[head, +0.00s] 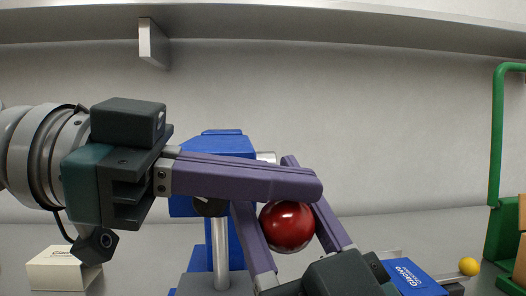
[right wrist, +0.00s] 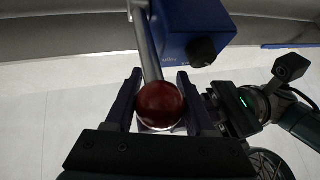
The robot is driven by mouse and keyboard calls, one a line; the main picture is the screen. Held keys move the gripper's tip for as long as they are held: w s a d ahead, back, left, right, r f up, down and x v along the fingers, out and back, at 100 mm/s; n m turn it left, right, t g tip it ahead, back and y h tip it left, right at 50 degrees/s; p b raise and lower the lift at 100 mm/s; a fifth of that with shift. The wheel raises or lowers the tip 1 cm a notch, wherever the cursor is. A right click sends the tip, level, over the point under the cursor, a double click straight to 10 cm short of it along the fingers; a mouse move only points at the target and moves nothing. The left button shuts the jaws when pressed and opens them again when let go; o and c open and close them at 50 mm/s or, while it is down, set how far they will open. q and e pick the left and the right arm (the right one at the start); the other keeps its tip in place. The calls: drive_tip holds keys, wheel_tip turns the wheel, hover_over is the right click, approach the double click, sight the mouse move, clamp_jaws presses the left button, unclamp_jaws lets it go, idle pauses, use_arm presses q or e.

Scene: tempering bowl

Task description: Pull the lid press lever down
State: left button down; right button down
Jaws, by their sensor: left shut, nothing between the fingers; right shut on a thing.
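The lid press (head: 212,236) is a blue machine behind my grippers in the head view. Its lever is a silver rod (right wrist: 147,45) that ends in a dark red ball knob (head: 287,227); the knob also shows in the right wrist view (right wrist: 160,104). My right gripper (right wrist: 158,80) is shut on the red knob, one finger on each side of it. My left gripper (head: 315,187) is shut and empty. It reaches across in front of the press, just above the knob in the picture, and hides part of the press and of my right fingers.
A small white box (head: 62,270) stands at the lower left. A blue labelled box (head: 412,278) and a yellow ball (head: 469,266) are at the lower right. A green frame (head: 496,150) stands at the right edge. A shelf (head: 260,22) runs overhead.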

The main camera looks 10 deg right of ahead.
use_arm(q)
drive_tip(key=shift+f, duration=0.15)
drive_tip(key=shift+w+a+f, duration=0.1)
drive_tip(key=shift+a+f, duration=0.1)
drive_tip(key=shift+f, duration=0.7)
use_arm(e)
drive_tip(key=shift+d+r, duration=0.1)
drive_tip(key=shift+c, duration=1.4)
unclamp_jaws()
drive_tip(key=shift+r, duration=0.15)
drive_tip(key=shift+s, duration=0.1)
